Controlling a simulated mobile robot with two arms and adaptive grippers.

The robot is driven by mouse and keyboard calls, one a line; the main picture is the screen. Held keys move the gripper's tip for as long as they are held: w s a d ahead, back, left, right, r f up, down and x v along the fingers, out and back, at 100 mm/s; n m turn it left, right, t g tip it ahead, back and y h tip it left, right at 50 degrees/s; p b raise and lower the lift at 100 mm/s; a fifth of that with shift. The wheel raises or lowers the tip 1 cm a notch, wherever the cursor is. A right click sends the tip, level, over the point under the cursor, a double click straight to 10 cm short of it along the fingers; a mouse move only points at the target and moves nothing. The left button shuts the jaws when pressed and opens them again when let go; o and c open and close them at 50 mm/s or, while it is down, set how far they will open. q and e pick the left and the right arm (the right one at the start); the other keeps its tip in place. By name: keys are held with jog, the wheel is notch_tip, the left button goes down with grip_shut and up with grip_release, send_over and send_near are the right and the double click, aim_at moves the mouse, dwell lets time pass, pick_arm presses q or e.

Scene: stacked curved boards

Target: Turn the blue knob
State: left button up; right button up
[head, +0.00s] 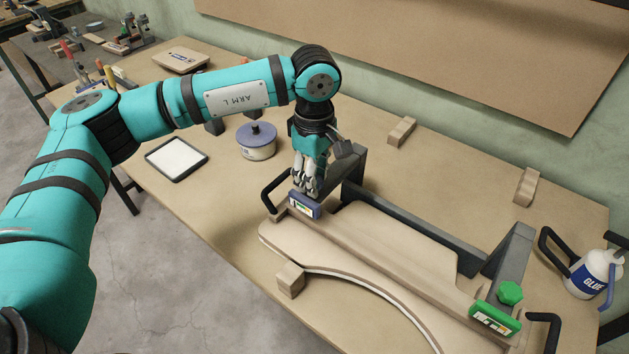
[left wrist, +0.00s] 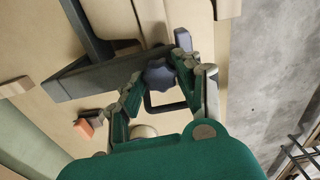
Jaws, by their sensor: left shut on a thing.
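The blue knob (left wrist: 158,76) is a dark blue lobed knob in the left wrist view, between the fingers of my left gripper (left wrist: 161,82). The fingers are closed around its sides. In the head view my left gripper (head: 307,186) reaches down from above at the left end of the clamp frame, and its fingers hide the knob. A blue-framed gauge (head: 303,206) sits just below the fingertips. My right gripper is in neither view.
Stacked curved boards (head: 370,243) lie in the dark clamp frame (head: 510,255). A green knob (head: 510,292) and green-framed gauge (head: 494,320) are at its right end. A glue bottle (head: 594,273) stands right, a lidded tin (head: 257,141) and tablet (head: 176,158) left.

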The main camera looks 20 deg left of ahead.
pick_arm(q)
jog(key=shift+n, duration=0.4)
jog(key=shift+f, duration=0.1)
jog(key=shift+n+b, duration=0.65)
jog(key=shift+n, duration=1.05)
jog(key=shift+n+b, duration=0.6)
jog(key=shift+n, duration=1.1)
